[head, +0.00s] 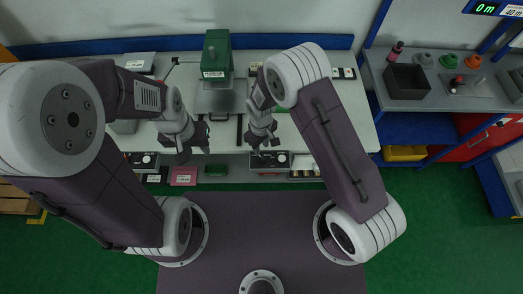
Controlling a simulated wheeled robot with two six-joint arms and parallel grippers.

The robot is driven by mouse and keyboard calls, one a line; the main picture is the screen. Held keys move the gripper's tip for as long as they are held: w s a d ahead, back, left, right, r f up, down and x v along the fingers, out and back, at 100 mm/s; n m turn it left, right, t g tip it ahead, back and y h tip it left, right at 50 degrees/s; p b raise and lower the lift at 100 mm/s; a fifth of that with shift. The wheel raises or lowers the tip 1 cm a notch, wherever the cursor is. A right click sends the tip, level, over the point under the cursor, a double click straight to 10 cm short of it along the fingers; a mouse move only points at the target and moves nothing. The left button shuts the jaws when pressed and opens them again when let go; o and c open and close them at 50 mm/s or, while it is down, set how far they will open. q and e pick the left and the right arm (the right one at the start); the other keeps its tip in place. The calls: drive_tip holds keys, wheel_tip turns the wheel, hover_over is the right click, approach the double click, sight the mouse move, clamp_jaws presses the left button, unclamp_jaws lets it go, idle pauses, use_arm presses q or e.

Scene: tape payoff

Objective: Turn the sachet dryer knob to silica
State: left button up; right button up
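Two dark panels with small round dials sit at the table's front edge in the head view: a left panel (143,160) and a right panel (281,160). Their lettering is too small to read, so I cannot tell which, if either, carries the sachet dryer knob. My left gripper (193,152) hangs over the front part of the table, to the right of the left panel. My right gripper (264,147) is just above the right panel in the picture and may hide part of it. The fingers of both are too small to judge.
A green machine (217,55) stands at the back of the white table (333,117), with a grey plate (218,97) before it. A side bench at right holds a dark bin (406,81) and several small items.

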sight(261, 157)
drive_tip(key=shift+w+f, duration=0.15)
drive_tip(key=shift+f, duration=0.35)
wheel_tip(261, 157, down, 7)
drive_tip(key=shift+f+p, duration=0.15)
drive_tip(key=shift+p, duration=1.05)
drive_tip(key=shift+f, duration=0.55)
clamp_jaws()
